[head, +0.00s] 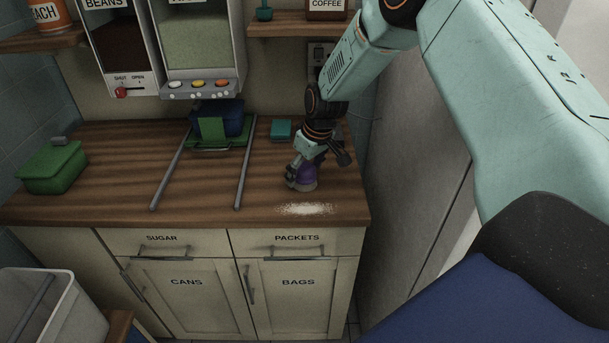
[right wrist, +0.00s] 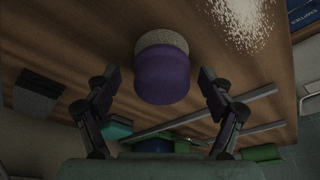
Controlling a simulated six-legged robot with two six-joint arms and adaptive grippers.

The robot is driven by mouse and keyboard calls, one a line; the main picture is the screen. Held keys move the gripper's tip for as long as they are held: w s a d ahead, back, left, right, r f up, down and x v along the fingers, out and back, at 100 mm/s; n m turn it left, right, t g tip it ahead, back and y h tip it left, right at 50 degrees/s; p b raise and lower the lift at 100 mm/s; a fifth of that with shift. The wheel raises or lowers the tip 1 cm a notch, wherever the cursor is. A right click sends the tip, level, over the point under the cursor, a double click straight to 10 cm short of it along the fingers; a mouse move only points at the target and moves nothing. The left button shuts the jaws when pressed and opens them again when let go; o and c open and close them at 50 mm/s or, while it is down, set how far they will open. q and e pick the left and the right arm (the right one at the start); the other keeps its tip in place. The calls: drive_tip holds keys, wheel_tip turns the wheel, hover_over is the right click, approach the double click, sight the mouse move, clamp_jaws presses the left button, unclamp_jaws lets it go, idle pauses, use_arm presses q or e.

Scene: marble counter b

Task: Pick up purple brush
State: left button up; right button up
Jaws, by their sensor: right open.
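The purple brush (head: 307,179) stands on the wooden counter towards its right front, partly hidden by my right gripper. In the right wrist view the purple brush (right wrist: 162,78) shows a purple body and a pale speckled end. My right gripper (head: 304,172) reaches down from above at the brush. In the right wrist view the two fingers of my right gripper (right wrist: 160,90) are spread, one on each side of the brush, with a gap on both sides. My left gripper is not in view.
White powder (head: 305,209) lies on the counter (head: 120,170) in front of the brush. Two grey rails (head: 170,170) run to a green and blue item (head: 217,122). A teal block (head: 281,129) is behind the brush. A green box (head: 54,167) stands at left.

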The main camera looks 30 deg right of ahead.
sight(305, 165)
drive_tip(key=shift+s+r, duration=0.15)
drive_tip(key=shift+s, duration=0.05)
drive_tip(key=shift+c, duration=1.1)
drive_tip(key=shift+w+a, duration=0.1)
drive_tip(key=c, duration=0.9)
drive_tip(key=shift+c, duration=0.7)
wheel_tip(305, 165, up, 10)
drive_tip(key=shift+f+p, duration=0.1)
drive_tip(key=shift+p, duration=0.25)
